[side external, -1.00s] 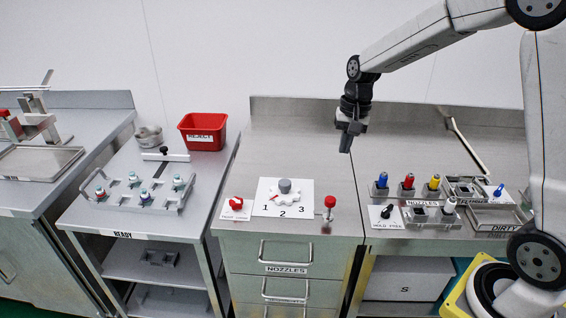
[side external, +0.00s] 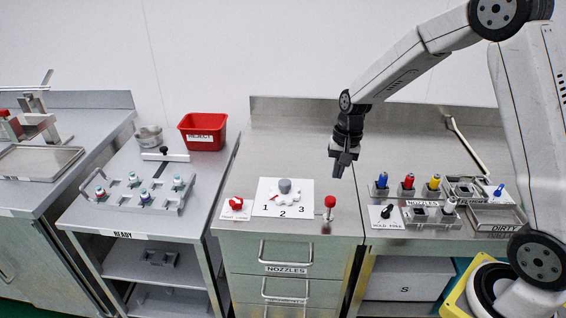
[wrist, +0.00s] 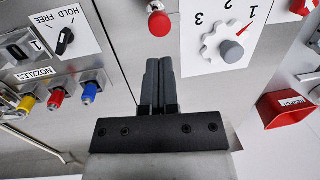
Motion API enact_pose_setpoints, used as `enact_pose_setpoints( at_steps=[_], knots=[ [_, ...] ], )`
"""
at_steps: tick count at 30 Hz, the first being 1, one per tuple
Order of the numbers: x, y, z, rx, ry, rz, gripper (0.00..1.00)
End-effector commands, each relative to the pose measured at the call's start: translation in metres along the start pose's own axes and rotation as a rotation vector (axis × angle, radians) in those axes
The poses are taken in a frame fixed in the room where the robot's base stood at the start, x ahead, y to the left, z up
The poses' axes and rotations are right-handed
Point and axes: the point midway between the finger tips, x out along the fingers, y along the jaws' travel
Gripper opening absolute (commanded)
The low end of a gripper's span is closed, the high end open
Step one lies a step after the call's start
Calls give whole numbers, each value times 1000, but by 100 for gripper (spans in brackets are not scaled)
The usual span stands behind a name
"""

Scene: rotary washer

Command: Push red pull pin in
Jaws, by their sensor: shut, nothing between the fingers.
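The red pull pin (side external: 329,203) stands upright near the front edge of the middle steel counter, right of the numbered dial plate. In the wrist view its red knob (wrist: 159,23) shows beyond my fingertips. My gripper (side external: 339,172) points down above and a little behind the pin, apart from it. Its fingers (wrist: 159,64) are together with nothing held. How far the pin is pulled out cannot be told.
The dial plate (side external: 283,198) with its grey knob and a red switch (side external: 236,204) lie left of the pin. Blue, red and yellow nozzles (side external: 408,186) and the hold/free knob (side external: 386,213) are to the right. The counter behind is clear.

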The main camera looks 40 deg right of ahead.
Motion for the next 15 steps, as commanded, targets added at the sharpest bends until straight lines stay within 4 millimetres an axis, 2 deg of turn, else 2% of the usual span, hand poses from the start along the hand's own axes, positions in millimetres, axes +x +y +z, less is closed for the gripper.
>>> enact_pose_setpoints(
  at_steps=[6, 15],
  knots=[
    [33, 0, 0, 0, -2, 2, 0],
    [60, 0, 0, -1, 0, 0, 0]
  ],
)
